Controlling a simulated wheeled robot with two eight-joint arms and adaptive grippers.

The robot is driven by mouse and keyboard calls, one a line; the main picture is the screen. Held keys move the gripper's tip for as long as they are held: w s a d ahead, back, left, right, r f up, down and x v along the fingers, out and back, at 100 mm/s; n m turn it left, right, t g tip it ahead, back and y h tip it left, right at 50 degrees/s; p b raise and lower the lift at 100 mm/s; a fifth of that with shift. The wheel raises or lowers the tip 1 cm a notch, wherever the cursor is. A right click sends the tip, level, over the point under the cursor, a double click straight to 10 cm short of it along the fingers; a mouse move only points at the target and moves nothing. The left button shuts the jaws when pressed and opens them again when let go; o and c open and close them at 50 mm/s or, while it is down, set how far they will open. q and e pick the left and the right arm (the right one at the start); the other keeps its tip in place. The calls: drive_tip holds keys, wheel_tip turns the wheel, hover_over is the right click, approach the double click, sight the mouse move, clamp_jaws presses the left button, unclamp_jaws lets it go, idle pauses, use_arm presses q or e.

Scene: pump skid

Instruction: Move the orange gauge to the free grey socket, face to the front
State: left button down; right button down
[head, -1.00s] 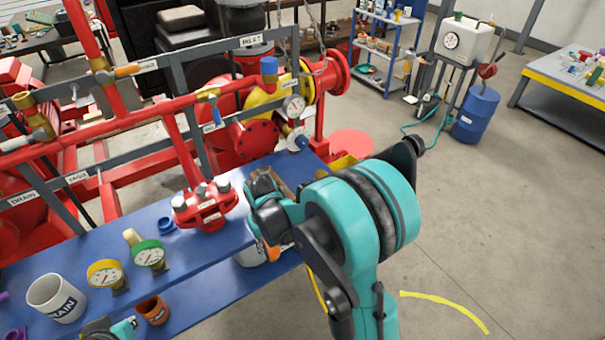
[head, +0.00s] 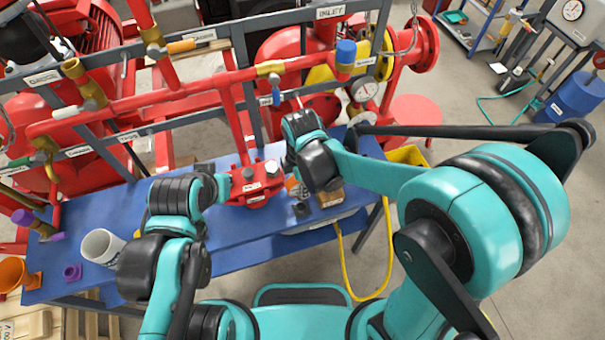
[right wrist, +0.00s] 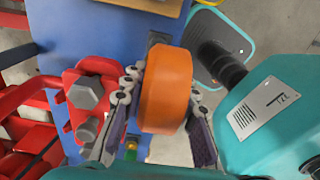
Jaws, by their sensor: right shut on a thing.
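The orange gauge (right wrist: 165,88) is between the two fingers of my right gripper (right wrist: 158,100) in the right wrist view, seen as a thick orange round body; its dial face is not visible. In the head view my right gripper (head: 296,188) is over the blue bench, right of the red valve body, mostly hidden by its wrist. A small dark grey block (right wrist: 157,40) lies beyond the gauge on the bench; I cannot tell whether it is the free socket. My left gripper (head: 221,187) is near the red body's left side; its fingers are hidden.
The red bolted body (head: 258,183) stands on the blue bench (head: 225,245) close to both grippers. A wooden block (head: 331,195) lies right of my right gripper. A white mug (head: 100,247) and a purple ring (head: 72,272) are at left. Red pipework runs behind.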

drive_tip(key=shift+s+f+b, duration=0.15)
drive_tip(key=shift+f+b, duration=0.3)
drive_tip(key=shift+f, duration=0.15)
drive_tip(key=shift+f+b, duration=1.7)
drive_tip(key=shift+f, duration=0.6)
drive_tip(key=shift+b, duration=0.3)
drive_tip(key=shift+f+b, duration=1.5)
drive_tip(key=shift+f, duration=0.1)
drive_tip(key=c, duration=1.1)
unclamp_jaws()
